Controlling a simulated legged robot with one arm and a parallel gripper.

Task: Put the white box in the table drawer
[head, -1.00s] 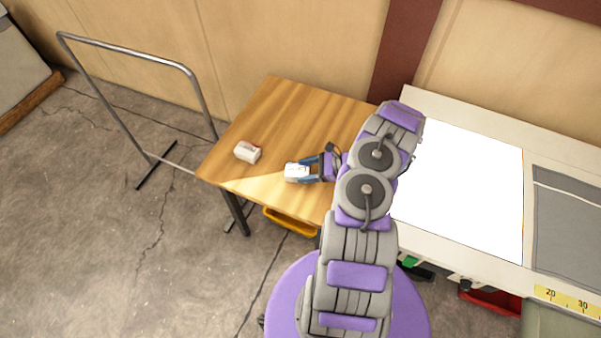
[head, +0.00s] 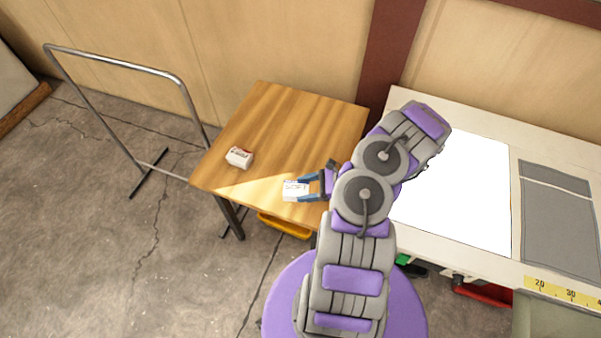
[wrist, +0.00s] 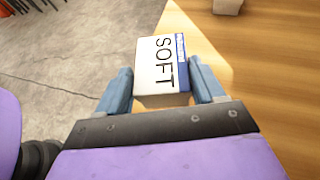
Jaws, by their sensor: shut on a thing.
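A white box (head: 295,189) with dark lettering is between the fingers of my gripper (head: 312,188), over the front edge of the wooden table (head: 300,125). A yellow-orange drawer or tray (head: 285,226) shows below the table's front edge. Its inside is mostly hidden from this angle.
A second small white box (head: 239,157) with a red mark lies on the table's left part. A metal rail frame (head: 120,60) stands at the left. A long white bench (head: 460,190) is at the right. The table's back is clear.

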